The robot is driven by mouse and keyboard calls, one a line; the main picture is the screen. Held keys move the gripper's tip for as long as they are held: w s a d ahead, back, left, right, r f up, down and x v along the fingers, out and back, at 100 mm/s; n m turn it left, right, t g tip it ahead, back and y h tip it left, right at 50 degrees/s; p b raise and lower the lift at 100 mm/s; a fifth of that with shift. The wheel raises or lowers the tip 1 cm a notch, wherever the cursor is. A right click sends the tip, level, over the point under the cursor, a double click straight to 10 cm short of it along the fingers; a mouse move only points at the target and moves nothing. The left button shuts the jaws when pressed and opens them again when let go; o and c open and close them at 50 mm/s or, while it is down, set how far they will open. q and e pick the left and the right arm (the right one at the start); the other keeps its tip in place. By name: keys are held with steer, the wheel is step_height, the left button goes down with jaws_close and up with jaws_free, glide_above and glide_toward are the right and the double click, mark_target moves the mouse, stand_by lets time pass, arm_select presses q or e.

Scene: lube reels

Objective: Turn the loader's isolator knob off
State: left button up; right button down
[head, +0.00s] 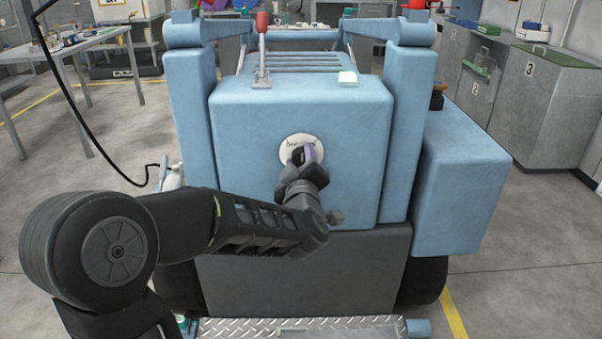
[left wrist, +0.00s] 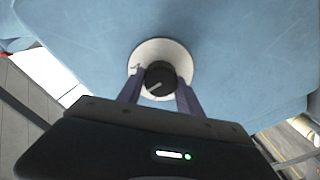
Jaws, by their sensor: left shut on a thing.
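The loader (head: 350,115) is a blue machine that fills the middle of the head view. Its isolator knob is a black round knob on a white round plate (head: 288,145) on the blue rear panel. In the left wrist view the knob (left wrist: 159,78) has a light pointer line, and the white plate (left wrist: 172,48) shows around it. My left gripper (head: 304,156) is at the plate, its purple fingers on either side of the knob and shut on it. In the head view the gripper mostly hides the knob. My right gripper is not in view.
A workbench (head: 75,50) is at left, and grey cabinets (head: 540,100) stand at right.

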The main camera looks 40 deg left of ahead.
arm_select(q)
steer(key=n+b, duration=0.6)
steer(key=shift+f+b, duration=0.4)
steer(key=shift+r+n+b, duration=0.15)
steer(key=shift+n+b, duration=1.1)
steer(key=shift+n, duration=0.45)
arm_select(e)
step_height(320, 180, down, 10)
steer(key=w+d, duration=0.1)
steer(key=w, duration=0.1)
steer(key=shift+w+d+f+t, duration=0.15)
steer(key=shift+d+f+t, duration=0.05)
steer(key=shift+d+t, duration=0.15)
arm_select(q)
steer(key=o, duration=1.4)
steer(key=shift+a, duration=0.1)
steer(key=shift+c, duration=0.2)
steer(key=shift+s, duration=0.1)
steer(key=p+v, duration=0.1)
steer(key=v, duration=0.6)
steer(key=shift+s+d+p, duration=0.25)
steer(key=shift+d+p, duration=0.05)
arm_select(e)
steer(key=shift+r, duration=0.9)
